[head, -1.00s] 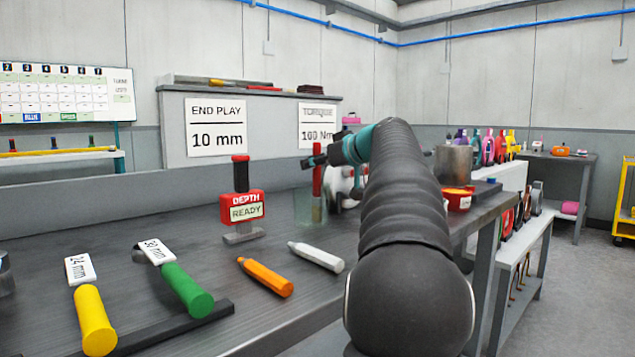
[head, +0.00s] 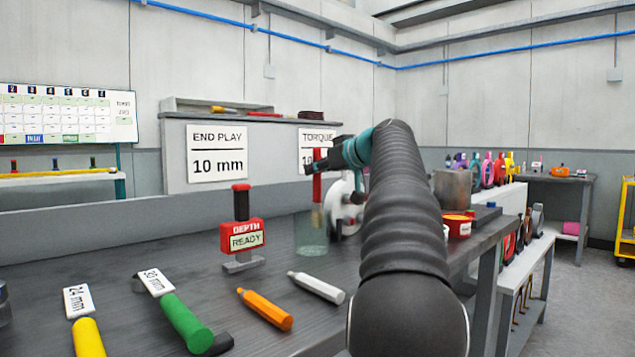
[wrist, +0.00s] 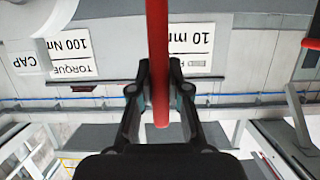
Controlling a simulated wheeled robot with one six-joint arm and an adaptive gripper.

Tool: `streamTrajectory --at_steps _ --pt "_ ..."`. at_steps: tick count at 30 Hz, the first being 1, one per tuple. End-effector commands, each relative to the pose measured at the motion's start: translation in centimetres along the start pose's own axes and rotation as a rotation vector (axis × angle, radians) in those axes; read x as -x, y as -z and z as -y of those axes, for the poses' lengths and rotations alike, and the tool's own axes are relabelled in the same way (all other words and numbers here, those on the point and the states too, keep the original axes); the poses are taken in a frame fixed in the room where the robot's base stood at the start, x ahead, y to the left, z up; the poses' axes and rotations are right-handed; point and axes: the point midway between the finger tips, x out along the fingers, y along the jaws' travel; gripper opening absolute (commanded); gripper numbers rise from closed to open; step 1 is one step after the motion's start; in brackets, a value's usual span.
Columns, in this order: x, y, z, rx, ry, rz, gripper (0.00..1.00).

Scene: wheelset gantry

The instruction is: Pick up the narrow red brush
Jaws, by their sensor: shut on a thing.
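The narrow red brush (head: 317,187) stands upright, with a red handle and a pale tan lower end. My gripper (head: 312,166) is shut on its handle from the right. The brush's lower end overlaps the upper part of a clear glass jar (head: 312,243) on the bench; I cannot tell whether it is still inside the rim. In the wrist view the red handle (wrist: 158,45) runs between the two fingers of my gripper (wrist: 160,85).
A red depth gauge (head: 242,236) stands left of the jar. An orange marker (head: 265,309) and a white marker (head: 316,287) lie on the bench (head: 190,260) in front. A pale wheel-like part (head: 343,205) is behind the brush, and a red tub (head: 457,227) is to the right.

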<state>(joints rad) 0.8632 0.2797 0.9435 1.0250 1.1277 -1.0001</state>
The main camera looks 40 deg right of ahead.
Motion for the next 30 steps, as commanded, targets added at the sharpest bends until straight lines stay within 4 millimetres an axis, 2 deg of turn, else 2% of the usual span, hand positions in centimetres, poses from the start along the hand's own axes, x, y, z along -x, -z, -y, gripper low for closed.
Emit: streamTrajectory --at_steps 4,15,27,30 --pt "0.6 2.1 -0.1 0.002 -0.001 -0.001 0.00" --pt "1.4 5.1 -0.1 0.001 0.001 -0.001 0.00" --pt "1.9 6.4 0.0 0.000 0.000 0.000 0.00" --pt "3.6 5.7 -0.1 -0.001 -0.003 0.001 0.00"
